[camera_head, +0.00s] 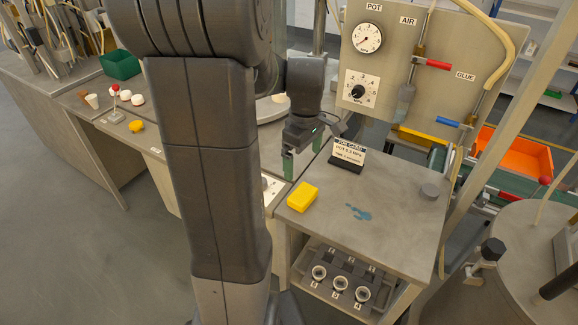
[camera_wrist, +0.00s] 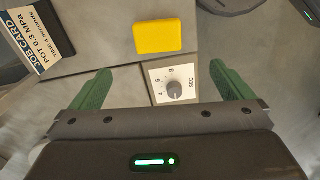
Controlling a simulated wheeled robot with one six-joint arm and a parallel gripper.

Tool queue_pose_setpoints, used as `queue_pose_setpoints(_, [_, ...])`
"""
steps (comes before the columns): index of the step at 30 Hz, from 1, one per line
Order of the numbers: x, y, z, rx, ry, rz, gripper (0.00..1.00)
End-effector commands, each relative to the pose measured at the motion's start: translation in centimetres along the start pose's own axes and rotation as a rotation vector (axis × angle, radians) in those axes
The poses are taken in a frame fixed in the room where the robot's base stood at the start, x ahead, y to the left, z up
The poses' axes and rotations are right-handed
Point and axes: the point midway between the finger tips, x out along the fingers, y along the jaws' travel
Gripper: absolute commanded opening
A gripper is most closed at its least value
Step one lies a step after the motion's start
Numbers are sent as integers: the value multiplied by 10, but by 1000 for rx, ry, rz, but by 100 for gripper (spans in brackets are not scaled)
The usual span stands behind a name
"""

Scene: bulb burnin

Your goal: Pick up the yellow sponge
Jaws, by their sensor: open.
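The yellow sponge (camera_head: 302,197) lies flat near the left front corner of the grey side table (camera_head: 385,225). In the wrist view the sponge (camera_wrist: 168,38) shows at the top, ahead of the fingers and about midway between them.
A job card (camera_head: 347,156) stands behind the sponge. A dial marked SEC (camera_wrist: 174,88) is below my fingers. A gauge panel (camera_head: 385,110) rises at the back. Another yellow item (camera_head: 136,126) lies left.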

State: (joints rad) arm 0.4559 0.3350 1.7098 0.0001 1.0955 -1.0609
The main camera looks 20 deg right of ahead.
Motion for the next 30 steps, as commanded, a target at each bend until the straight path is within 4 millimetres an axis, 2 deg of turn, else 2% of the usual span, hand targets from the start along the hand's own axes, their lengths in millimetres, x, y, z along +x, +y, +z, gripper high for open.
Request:
queue_pose_setpoints(2, [-1,5,2,-11,-1,-2,100])
queue_pose_setpoints(5, [9,6,2,-15,-3,-5,100])
queue_pose_setpoints(12, [58,5,2,-15,-4,-6,100])
queue_pose_setpoints(15, [72,5,2,-15,-3,-5,100])
queue_pose_setpoints(23, [89,5,2,-15,-2,-3,100])
queue_pose_setpoints(30, [120,2,4,-14,-3,-6,100])
